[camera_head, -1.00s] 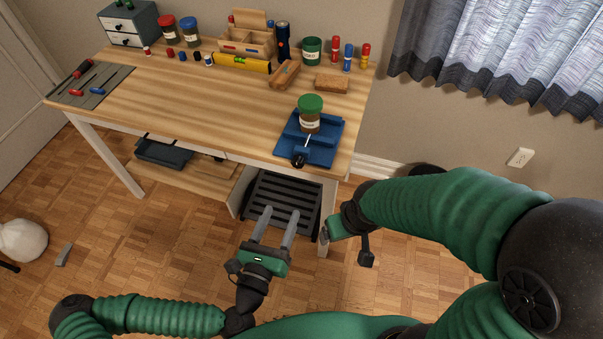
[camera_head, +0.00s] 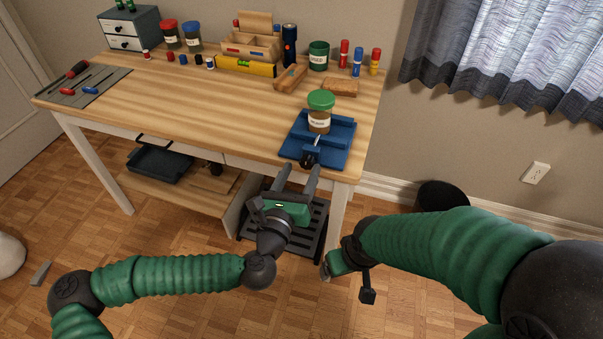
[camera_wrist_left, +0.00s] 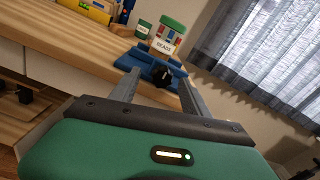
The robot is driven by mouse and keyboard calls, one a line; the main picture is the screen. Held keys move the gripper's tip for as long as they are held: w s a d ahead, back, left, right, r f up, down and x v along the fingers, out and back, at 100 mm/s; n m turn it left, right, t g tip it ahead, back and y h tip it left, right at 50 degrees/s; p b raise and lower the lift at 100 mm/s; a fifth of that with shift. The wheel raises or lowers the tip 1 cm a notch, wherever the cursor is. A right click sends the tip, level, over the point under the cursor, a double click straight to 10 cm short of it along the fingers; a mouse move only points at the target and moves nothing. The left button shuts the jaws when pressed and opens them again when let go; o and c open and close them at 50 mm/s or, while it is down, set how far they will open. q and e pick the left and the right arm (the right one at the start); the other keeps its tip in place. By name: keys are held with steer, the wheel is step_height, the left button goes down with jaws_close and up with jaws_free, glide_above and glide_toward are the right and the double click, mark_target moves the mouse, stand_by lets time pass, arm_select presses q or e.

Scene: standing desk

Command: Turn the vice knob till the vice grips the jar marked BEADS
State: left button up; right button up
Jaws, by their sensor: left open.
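The blue vice (camera_head: 335,147) sits at the desk's front right corner. The green-lidded jar (camera_head: 319,119) stands upright in it, between its jaws; in the left wrist view its label reads BEADS (camera_wrist_left: 162,46). The black vice knob (camera_head: 308,160) faces the front edge. My left gripper (camera_head: 298,172) is open and empty, its fingertips just in front of and below the knob in the head view. In the left wrist view the knob (camera_wrist_left: 163,78) shows between the two fingers, beyond them. My right gripper (camera_head: 328,267) hangs low in front of the desk; its fingers are mostly hidden.
The wooden desk (camera_head: 190,105) has clear room at its middle. Wooden blocks (camera_head: 340,88), a yellow level (camera_head: 245,66) and several bottles and jars line the back. A tool mat (camera_head: 85,87) lies at the left. A shelf (camera_head: 170,187) is below.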

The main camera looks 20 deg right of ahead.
arm_select(q)
steer(key=shift+w+d, duration=0.65)
steer(key=shift+d, duration=0.2)
steer(key=shift+a, duration=0.15)
steer(key=shift+c, duration=0.3)
steer(key=shift+a, duration=0.1)
steer(key=shift+c, duration=1.3)
jaws_close()
arm_select(e)
steer(key=shift+d+f, duration=0.15)
steer(key=shift+r, duration=0.2)
